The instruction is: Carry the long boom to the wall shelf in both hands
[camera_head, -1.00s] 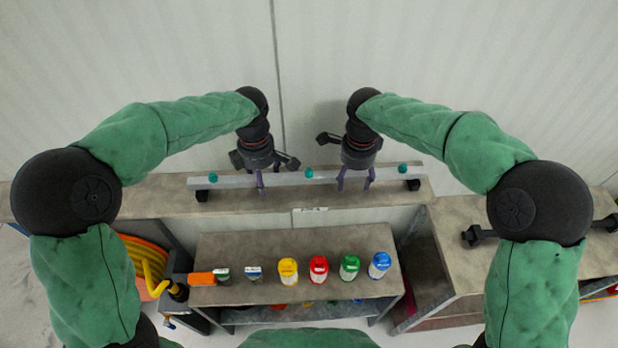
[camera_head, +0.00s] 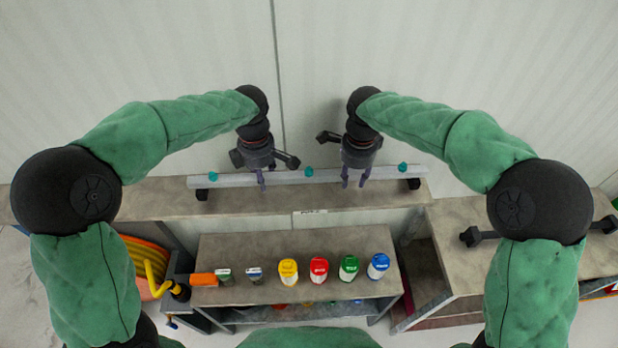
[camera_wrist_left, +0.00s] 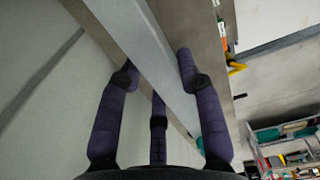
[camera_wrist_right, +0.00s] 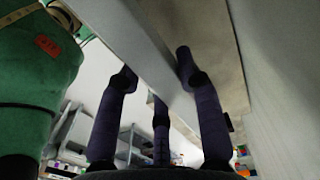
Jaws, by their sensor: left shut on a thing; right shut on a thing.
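The long boom (camera_head: 320,178) is a pale grey bar with teal knobs on top and a black block near each end. It lies level along the wall shelf (camera_head: 255,203), its black blocks seeming to touch the shelf top. My left gripper (camera_head: 263,184) is shut on the boom left of its middle. My right gripper (camera_head: 354,182) is shut on it right of its middle. The boom runs between the purple fingers in the left wrist view (camera_wrist_left: 150,45) and in the right wrist view (camera_wrist_right: 135,45).
A pale wall rises behind the shelf. Below it, a lower bench (camera_head: 235,290) holds yellow, red, green and blue bottles and small items. A grey bench (camera_head: 470,265) with a black dumbbell-shaped part (camera_head: 478,236) stands at right. Orange and yellow hose (camera_head: 150,270) lies at lower left.

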